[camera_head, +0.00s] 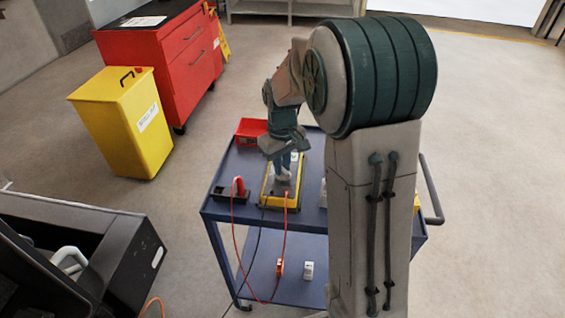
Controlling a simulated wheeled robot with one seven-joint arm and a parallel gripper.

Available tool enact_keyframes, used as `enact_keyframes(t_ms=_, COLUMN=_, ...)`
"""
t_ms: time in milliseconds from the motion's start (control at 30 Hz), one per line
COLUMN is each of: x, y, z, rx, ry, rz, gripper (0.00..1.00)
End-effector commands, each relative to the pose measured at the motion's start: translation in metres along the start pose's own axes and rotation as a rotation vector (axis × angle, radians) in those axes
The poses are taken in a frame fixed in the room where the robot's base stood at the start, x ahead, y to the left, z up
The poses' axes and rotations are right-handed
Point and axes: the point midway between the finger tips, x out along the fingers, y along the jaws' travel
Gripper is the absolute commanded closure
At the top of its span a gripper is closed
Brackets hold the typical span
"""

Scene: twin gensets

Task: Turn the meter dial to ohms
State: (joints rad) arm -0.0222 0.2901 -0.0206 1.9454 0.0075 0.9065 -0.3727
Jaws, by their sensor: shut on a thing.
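The meter (268,187) is a yellow-edged instrument on the top of a blue cart, with a red and a black lead running from its lower end. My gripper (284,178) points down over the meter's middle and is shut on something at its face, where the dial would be. The dial is hidden behind the fingers, so its setting cannot be read. My arm comes in from the right and covers part of the cart.
The blue cart (236,172) also carries a red tray (251,128) and a dark holder (229,196) with a red probe. Small items (308,270) lie on its lower shelf. A yellow bin (123,120) and red cabinet (187,62) stand at the left. The floor around is mostly clear.

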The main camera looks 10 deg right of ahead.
Motion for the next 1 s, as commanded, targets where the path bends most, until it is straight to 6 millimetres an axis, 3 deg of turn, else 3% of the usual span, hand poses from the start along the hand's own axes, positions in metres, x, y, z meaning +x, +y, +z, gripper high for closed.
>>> enact_keyframes(t_ms=600, x=-0.0013, y=0.0023, z=0.0003, rx=0.552, ry=0.001, rz=0.001, gripper=1.0)
enact_keyframes(t_ms=1000, x=-0.0007, y=0.0031, z=0.0009, rx=0.746, ry=0.001, rz=0.0, gripper=1.0)
